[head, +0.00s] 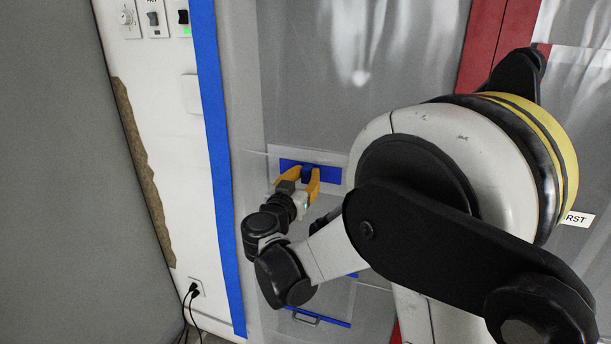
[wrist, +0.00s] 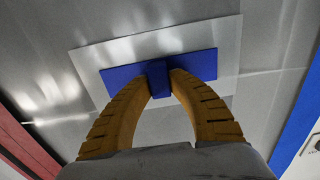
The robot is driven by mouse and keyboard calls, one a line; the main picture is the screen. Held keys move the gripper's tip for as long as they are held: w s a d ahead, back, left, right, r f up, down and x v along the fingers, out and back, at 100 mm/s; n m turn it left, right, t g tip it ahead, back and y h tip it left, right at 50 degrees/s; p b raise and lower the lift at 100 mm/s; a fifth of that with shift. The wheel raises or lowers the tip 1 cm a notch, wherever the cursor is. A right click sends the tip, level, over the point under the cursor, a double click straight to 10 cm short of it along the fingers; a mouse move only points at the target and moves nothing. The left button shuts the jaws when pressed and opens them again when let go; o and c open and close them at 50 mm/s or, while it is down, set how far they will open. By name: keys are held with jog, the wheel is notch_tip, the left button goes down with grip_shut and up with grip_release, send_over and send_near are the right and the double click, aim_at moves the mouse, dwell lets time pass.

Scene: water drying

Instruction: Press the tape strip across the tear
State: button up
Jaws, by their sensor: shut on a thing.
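The tape strip (head: 327,173) is a flat blue bar with a raised blue tab in its middle. It lies in front of a pale translucent patch (head: 338,156) on the grey plastic sheet. My gripper (head: 306,175) has its two orange fingers shut on the tab. In the wrist view the tape strip (wrist: 120,74) spans across the patch (wrist: 228,40), slightly tilted, with the gripper (wrist: 160,78) at its centre. I cannot tell whether the strip touches the sheet. The tear is not clearly visible; thin bright lines run out at the patch's sides.
A vertical blue tape band (head: 217,150) runs left of the strip. Red bands (head: 487,45) cross the sheet at upper right. Switches (head: 153,19) and a plugged outlet (head: 195,288) are on the white wall. A handle (head: 305,320) sits below my arm.

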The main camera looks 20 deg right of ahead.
jog(key=o, duration=0.9)
jog(key=shift+d, duration=0.1)
jog(key=v, duration=1.2)
jog(key=s+d+f+n+g+y, duration=0.3)
jog(key=s+d+f+g, duration=0.2)
jog(key=s+d, duration=0.35)
jog(key=s+a+f+n+y, duration=0.1)
jog(key=s+y, duration=0.1)
jog(key=s, duration=0.2)
jog(key=s+a+f+n+g+y, duration=0.1)
jog(key=s+y, duration=0.2)
jog(key=s, duration=0.2)
jog(key=s+a+f+n+g+y, duration=0.1)
jog(key=s+n+y, duration=0.1)
jog(key=s, duration=0.3)
jog(key=shift+a+f+y, duration=0.1)
jog(key=shift+f+y, duration=0.2)
jog(key=shift+f, duration=0.05)
